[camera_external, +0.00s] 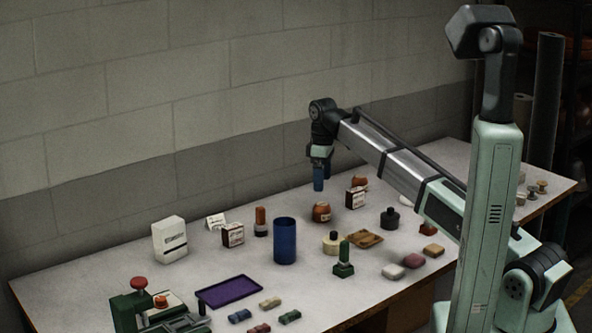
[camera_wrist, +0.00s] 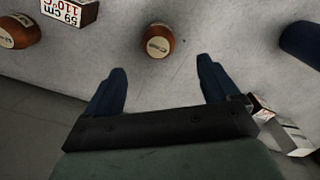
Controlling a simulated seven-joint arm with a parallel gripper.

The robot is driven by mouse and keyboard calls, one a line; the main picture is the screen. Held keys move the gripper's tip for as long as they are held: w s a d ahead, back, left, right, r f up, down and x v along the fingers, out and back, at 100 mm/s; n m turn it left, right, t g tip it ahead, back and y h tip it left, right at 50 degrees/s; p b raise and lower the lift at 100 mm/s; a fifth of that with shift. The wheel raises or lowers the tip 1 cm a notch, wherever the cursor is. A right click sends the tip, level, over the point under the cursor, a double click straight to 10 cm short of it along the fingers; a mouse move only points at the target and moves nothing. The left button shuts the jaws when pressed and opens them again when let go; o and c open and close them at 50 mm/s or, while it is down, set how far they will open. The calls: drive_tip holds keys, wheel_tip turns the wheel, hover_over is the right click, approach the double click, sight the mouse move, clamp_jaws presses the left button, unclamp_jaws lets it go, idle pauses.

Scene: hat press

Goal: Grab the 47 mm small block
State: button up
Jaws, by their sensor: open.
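Two brown rounded wooden blocks stand on the table. One block (camera_external: 321,212) is below my gripper in the external view; a brown block (camera_wrist: 158,41) with a pale label lies ahead of my fingers in the wrist view. The other block (camera_external: 360,182) is farther back; a second brown block (camera_wrist: 18,32) shows at the left edge of the wrist view. The labels are too small to read, so I cannot tell which is 47 mm. My gripper (camera_external: 319,180) points down above the table, with its blue fingers (camera_wrist: 163,90) apart and nothing between them.
A box marked 59 cm, 110°C (camera_wrist: 70,10) stands between the two blocks in the wrist view. A tall blue cylinder (camera_external: 284,241) stands to the left of the nearer block.

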sight(323, 204)
drive_tip(key=shift+w+d+f, duration=0.1)
drive_tip(key=shift+f, duration=5.2)
drive_tip(key=shift+c, duration=0.4)
drive_tip(key=c, duration=1.1)
